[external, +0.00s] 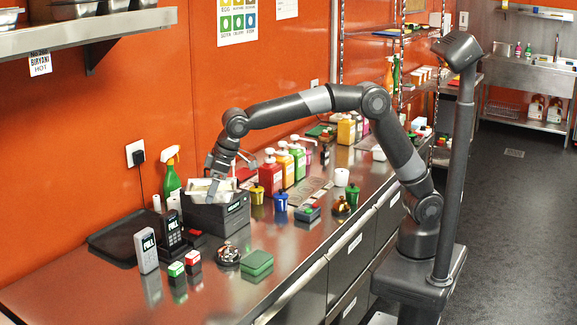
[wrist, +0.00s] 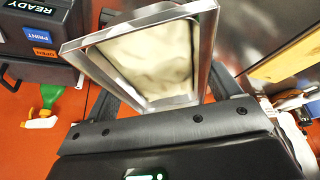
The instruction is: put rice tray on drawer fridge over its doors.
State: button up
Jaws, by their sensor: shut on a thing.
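The rice tray (wrist: 150,60) is a small metal pan of off-white rice, seen tilted in the wrist view. In the external view the pale tray (external: 203,186) shows at the top of a black box-shaped device (external: 222,213); I cannot tell whether it touches it. My gripper (external: 221,168) is shut on the tray, with dark fingers on either side of it in the wrist view. The drawer fridge (external: 352,253) is the long steel-topped counter with dark labelled drawer fronts facing the right.
A dark flat tray (external: 117,238), two handheld devices, a bell and green boxes (external: 257,262) occupy the near counter. The counter's front strip (external: 300,272) is bare.

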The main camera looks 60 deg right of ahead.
jog(key=s+a+n, duration=0.2)
jog(key=s+a, duration=0.3)
jog(key=a, duration=0.1)
notch_tip(320, 180, down, 11)
jog(key=shift+y, duration=0.3)
jog(key=s+a+f, duration=0.1)
jog(key=a+f, duration=0.1)
jog(key=a, duration=0.1)
jog(key=s+a+f, duration=0.2)
jog(key=a, duration=0.1)
jog(key=s+a+f, duration=0.1)
jog(key=a+f, duration=0.2)
jog(key=a, duration=0.1)
jog(key=shift+s, duration=0.4)
jog(key=shift+f, duration=2)
jog(key=o, duration=1.1)
jog(key=shift+f, duration=0.15)
jog(key=v, duration=1.2)
jog(key=shift+w+r, duration=0.2)
